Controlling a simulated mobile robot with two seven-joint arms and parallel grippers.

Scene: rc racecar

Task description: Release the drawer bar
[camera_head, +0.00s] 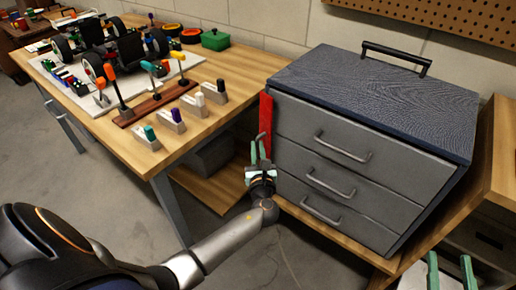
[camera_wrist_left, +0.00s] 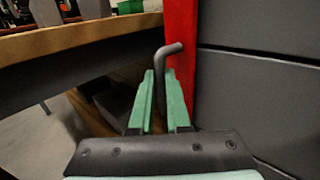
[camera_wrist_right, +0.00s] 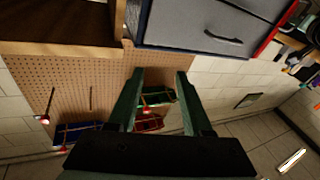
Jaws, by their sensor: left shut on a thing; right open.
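The drawer bar (camera_head: 266,120) is a red upright strip along the left front edge of the grey drawer cabinet (camera_head: 375,85). In the left wrist view the red bar (camera_wrist_left: 181,35) carries a grey bent handle (camera_wrist_left: 165,62). My left gripper (camera_head: 258,150) is at the bar's lower part; in the left wrist view its green fingers (camera_wrist_left: 162,80) are shut on the handle, and the fingers hide the handle's lower part. My right gripper (camera_head: 450,270) is at the bottom right; in the right wrist view it (camera_wrist_right: 160,75) is open and empty.
Three closed drawers with grey handles (camera_head: 343,148) face forward. A wooden table (camera_head: 215,115) at the left holds a car on a white board (camera_head: 150,80), screwdrivers and several small blocks. A pegboard (camera_head: 440,20) hangs on the wall. Floor space lies between table and cabinet.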

